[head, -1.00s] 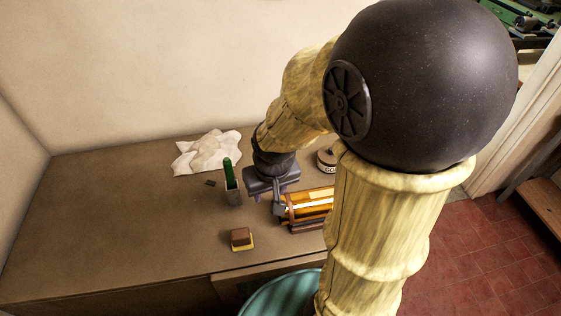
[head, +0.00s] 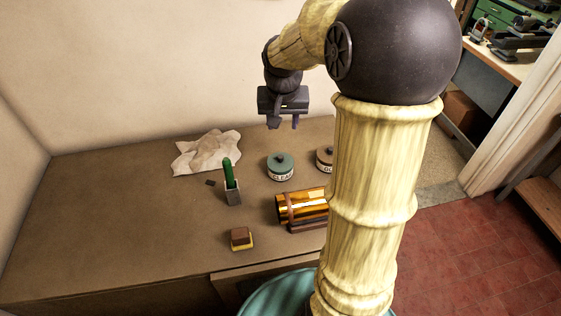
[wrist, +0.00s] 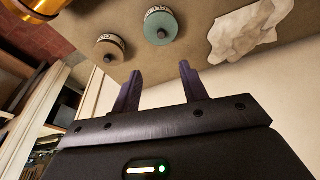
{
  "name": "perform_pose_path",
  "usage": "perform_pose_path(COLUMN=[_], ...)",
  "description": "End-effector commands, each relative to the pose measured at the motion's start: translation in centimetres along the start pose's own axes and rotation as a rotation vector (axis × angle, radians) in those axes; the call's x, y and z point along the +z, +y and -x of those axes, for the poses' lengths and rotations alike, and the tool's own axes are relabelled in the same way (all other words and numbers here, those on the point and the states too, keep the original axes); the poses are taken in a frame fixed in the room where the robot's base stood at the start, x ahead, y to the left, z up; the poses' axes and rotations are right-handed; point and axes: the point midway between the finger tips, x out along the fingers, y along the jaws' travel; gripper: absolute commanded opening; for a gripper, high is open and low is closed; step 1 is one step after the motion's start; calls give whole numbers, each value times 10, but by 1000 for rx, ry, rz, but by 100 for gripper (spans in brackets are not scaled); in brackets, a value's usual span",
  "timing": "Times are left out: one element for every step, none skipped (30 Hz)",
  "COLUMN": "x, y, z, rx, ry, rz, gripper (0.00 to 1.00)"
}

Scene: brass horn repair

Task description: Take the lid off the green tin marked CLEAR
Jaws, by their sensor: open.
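The green tin marked CLEAR (head: 281,168) stands upright on the workbench, with its lid (head: 280,160) and dark knob on top. It also shows in the wrist view (wrist: 161,27), beyond my fingertips. My gripper (head: 283,124) is open and empty, raised above and behind the tin and apart from it. In the wrist view its two fingers (wrist: 160,80) stand spread with nothing between them.
A brown lidded tin (head: 325,158) stands right of the green one, partly hidden by my arm. A brass cylinder on a cradle (head: 296,208), a green-handled tool in a grey holder (head: 231,185), a brush-like block (head: 241,238) and a crumpled cloth (head: 206,153) share the workbench (head: 130,225).

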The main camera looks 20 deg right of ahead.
Motion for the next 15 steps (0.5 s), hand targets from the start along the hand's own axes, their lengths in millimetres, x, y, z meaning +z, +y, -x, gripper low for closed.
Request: perform_pose_path(x=[0, 1, 1, 1, 1, 1, 2, 1, 1, 1, 1, 2, 1, 2, 2], y=[1, 1, 0, 0, 0, 0, 0, 0, 0, 0, 0, 0, 0, 0, -1], z=[-7, -11, -18, -24, -29, -36, -42, -47, -53, -59, -64, -70, -75, -80, -87], rx=[0, 0, -1, 0, 0, 0, -1, -1, 0, -1, -1, -1, 0, 0, -1], ry=[-5, -6, -8, -6, -7, -6, -8, -7, -6, -7, -6, -7, -5, -6, -6], rz=[0, 1, 0, 1, 1, 1, 2, 2, 2, 2, 2, 1, 1, 1, 2], gripper=[43, 43, 43, 43, 43, 43, 43, 43, 43, 43, 43, 43, 43, 43, 43])
